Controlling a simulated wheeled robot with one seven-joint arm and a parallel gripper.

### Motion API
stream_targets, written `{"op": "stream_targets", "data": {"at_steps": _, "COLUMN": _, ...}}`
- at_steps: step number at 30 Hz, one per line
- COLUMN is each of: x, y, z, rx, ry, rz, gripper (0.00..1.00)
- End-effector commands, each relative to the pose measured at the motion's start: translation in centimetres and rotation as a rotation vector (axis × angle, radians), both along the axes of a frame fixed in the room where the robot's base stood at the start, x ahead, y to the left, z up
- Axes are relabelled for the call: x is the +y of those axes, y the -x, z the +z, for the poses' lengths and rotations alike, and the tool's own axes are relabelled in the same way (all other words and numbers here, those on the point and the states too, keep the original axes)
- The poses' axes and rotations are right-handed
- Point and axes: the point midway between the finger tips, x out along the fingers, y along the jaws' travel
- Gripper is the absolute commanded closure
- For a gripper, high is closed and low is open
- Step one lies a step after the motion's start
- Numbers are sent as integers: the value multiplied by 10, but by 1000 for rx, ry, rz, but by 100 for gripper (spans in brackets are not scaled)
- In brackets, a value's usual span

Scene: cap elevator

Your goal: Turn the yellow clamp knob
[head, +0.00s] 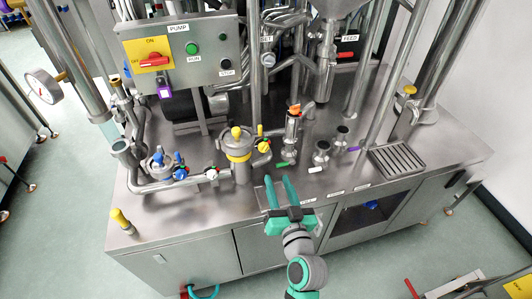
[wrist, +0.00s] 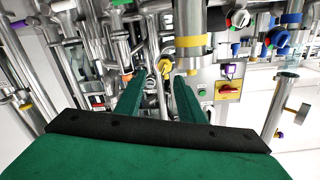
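In the wrist view the yellow knob (wrist: 165,68) shows beyond and between my fingertips, near the yellow-banded pot (wrist: 193,24). My gripper (head: 279,181) is open and empty, in front of the pot and to the right, with its two green fingers pointing toward the machine. The fingers also show in the wrist view (wrist: 160,82), apart from each other. No contact with the knob shows.
Other yellow parts are the pot's top knob (head: 236,132), a post at front left (head: 119,218) and a knob at right (head: 409,90). An orange-topped valve (head: 294,109) and pipes stand close by. A pump panel (head: 180,55) is behind. The front counter strip is mostly clear.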

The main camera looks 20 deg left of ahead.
Motion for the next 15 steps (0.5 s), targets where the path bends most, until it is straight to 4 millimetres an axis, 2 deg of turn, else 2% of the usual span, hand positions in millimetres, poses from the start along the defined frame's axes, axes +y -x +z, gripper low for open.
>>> {"op": "stream_targets", "data": {"at_steps": 3, "x": 9, "y": -6, "z": 11, "rx": -14, "ry": -7, "rz": 28, "gripper": 65}}
{"op": "stream_targets", "data": {"at_steps": 8, "x": 17, "y": -15, "z": 15, "rx": -17, "ry": -9, "rz": 37, "gripper": 65}}
{"op": "stream_targets", "data": {"at_steps": 15, "x": 39, "y": -47, "z": 14, "rx": -15, "ry": -9, "rz": 38, "gripper": 65}}
